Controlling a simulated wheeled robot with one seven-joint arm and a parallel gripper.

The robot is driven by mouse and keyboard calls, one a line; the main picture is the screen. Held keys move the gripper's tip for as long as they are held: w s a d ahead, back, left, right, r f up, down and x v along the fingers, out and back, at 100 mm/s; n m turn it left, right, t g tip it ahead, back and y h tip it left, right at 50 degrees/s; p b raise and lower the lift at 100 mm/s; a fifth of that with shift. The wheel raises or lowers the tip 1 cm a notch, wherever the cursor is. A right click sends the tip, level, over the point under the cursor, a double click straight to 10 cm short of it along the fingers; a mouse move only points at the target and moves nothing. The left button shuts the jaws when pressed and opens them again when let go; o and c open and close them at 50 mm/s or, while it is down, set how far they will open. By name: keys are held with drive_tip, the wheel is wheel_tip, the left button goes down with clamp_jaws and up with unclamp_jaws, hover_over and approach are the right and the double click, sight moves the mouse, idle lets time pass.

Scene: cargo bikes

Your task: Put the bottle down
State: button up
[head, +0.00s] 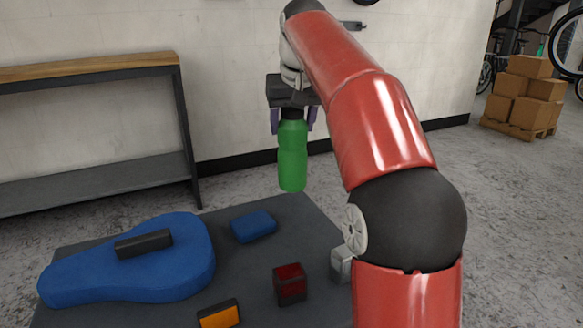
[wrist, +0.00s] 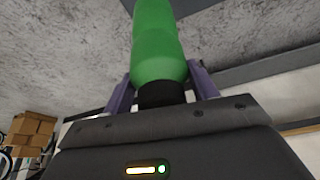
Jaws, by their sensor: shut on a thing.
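A green bottle (head: 292,158) with a black cap hangs upright below my gripper (head: 293,120) in the head view. My gripper is shut on the bottle at its black cap. The bottle is in the air above the far edge of a dark grey table (head: 255,272), with its base clear of the surface. In the wrist view the green bottle (wrist: 158,45) stands out from between the two purple fingers (wrist: 162,95), and its far end is cut off by the frame.
On the table are a blue guitar-shaped case (head: 150,270) with a black block (head: 143,243) on it, a blue pouch (head: 253,227), a dark red cube (head: 290,284) and an orange-topped black block (head: 219,314). A shelf (head: 100,70) stands behind left. Bare tabletop shows between the items.

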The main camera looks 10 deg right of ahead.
sight(293, 151)
wheel_tip(293, 151, down, 6)
drive_tip(key=shift+f+b, duration=0.25)
drive_tip(key=shift+b, duration=0.8)
drive_tip(key=shift+f, duration=0.2)
drive_tip(key=o, duration=1.3)
drive_tip(key=shift+c, duration=0.2)
drive_tip(key=p+v, duration=0.4)
drive_tip(key=v, duration=0.8)
drive_tip(key=shift+r, duration=0.25)
